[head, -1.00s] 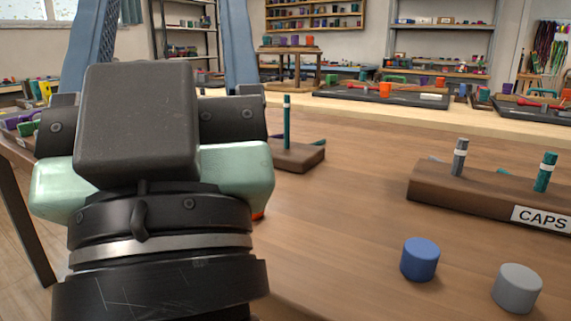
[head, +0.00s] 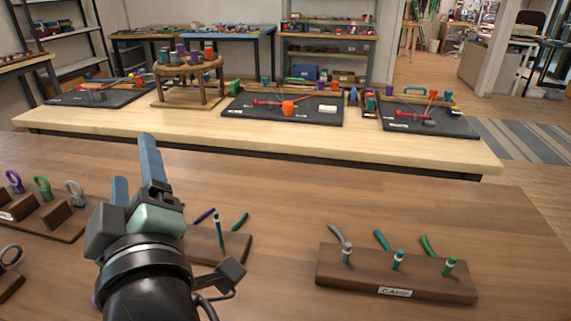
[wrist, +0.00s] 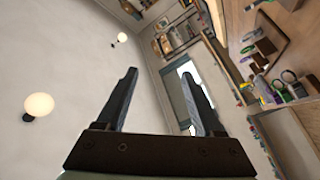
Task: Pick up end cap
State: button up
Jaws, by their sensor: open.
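A wooden rack (head: 340,272) labelled "CAPS" stands on the brown table at the right in the head view. I cannot tell whether these are end caps or posts. My gripper (head: 133,161) is left of this rack, above the table, pointing up and away. In the wrist view my gripper (wrist: 159,75) is open, with nothing between its fingers and the wall and ceiling lamps beyond. No loose cap shows in the current views.
A rack (head: 68,228) with purple, green and grey rings stands at the left. The table between block and CAPS rack is clear. A pale bench (head: 440,158) with trays lies beyond.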

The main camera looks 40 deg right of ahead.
jog(key=s+d+f+n+g+h+p, duration=0.1)
jog(key=s+d+f+n+g+p, duration=0.85)
jog(key=p, duration=1.05)
jog(key=s+f+n+g+p, duration=0.3)
jog(key=s+n+g+p, duration=0.4)
jog(key=s, duration=0.5)
jog(key=shift+m+y, duration=0.3)
jog(key=shift+m, duration=0.35)
jog(key=x, duration=0.7)
jog(key=shift+s+a+f+b, duration=0.2)
jog(key=shift+f+b, duration=0.1)
jog(key=shift+b, duration=0.1)
jog(key=shift+x, duration=2.65)
jog(key=shift+s+a+f, duration=0.1)
jog(key=shift+s+a, duration=0.05)
jog(key=shift+a, duration=0.05)
grip_shut()
